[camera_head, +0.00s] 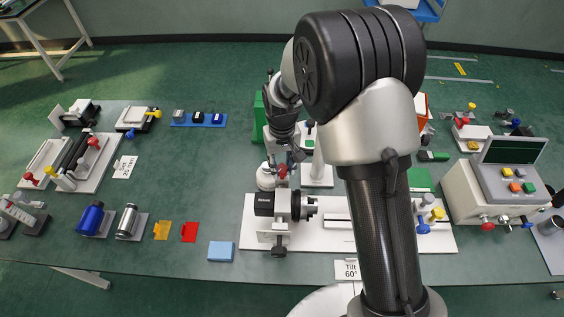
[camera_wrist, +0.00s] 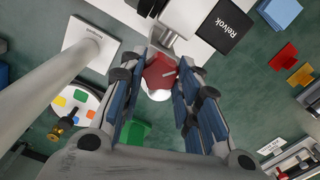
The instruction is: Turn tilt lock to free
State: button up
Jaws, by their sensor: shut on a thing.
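A red knob (camera_wrist: 160,73), which looks like the tilt lock, sits between the two blue-padded fingers of my gripper (camera_wrist: 159,66) in the wrist view. The fingers are shut on it, one on each side. A metal shaft (camera_wrist: 168,40) links the knob to the black and white machine. In the head view my gripper (camera_head: 283,150) points down at the far side of the machine, and the red knob (camera_head: 282,170) shows just below it. The black machine head (camera_head: 264,204) stands on a white base plate (camera_head: 430,242). Fingers partly hide the knob, and no lock marking is readable.
A white post (camera_wrist: 50,90) stands left of my gripper in the wrist view, close to it. A "Tilt 60°" card (camera_head: 347,269) stands at the front table edge. A blue block (camera_head: 221,251) lies left of the machine.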

aim_at(282, 168)
jog(key=n, duration=0.3)
jog(key=shift+r+n+p, duration=0.1)
jog(key=shift+n+p, duration=0.2)
jog(key=shift+p, duration=0.05)
jog(key=shift+n, duration=1.9)
jog(key=o, duration=1.1)
notch_tip(282, 168, up, 12)
jog(key=shift+f, duration=0.1)
